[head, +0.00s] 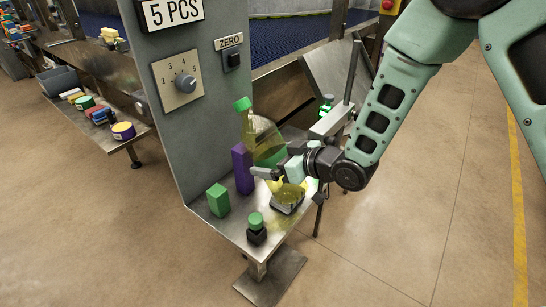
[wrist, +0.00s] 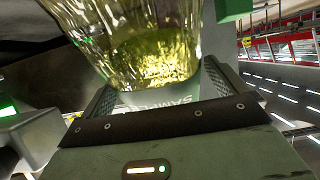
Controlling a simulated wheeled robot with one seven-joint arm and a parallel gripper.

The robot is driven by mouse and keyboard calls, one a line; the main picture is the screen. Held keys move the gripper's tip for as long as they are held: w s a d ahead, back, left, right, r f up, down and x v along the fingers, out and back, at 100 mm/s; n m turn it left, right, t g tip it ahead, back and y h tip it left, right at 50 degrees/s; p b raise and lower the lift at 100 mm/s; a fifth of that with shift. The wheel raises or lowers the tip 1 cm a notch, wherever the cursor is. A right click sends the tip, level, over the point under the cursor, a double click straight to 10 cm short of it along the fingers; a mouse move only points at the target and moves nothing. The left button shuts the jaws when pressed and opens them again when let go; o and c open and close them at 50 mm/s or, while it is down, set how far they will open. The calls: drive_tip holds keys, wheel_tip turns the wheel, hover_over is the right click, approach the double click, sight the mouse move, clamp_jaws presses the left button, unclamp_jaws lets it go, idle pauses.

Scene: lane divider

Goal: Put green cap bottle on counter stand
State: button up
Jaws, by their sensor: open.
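The bottle (head: 262,140) is clear with yellow-green liquid and a green cap. In the head view it leans, its cap toward the left. Its base is close over a small silver-and-dark block (head: 287,205) on the metal shelf, possibly the counter stand; I cannot tell whether they touch. My gripper (head: 277,177) is at the bottle's lower body, open, with the bottle between its fingers. In the wrist view the lower part of the bottle (wrist: 150,50) fills the space between the fingers. My gripper hides part of the bottle in the head view.
The shelf (head: 228,228) also holds a purple box (head: 242,168), a green block (head: 217,199) and a small black jar with a green lid (head: 256,228). A grey panel with a dial (head: 180,82) rises behind. Open floor lies right of the shelf.

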drive_tip(key=shift+w+a+f, duration=0.2)
drive_tip(key=shift+w+a, duration=0.05)
drive_tip(key=shift+a, duration=0.05)
drive_tip(key=shift+c, duration=0.4)
drive_tip(key=c, duration=1)
drive_tip(key=shift+c, duration=0.2)
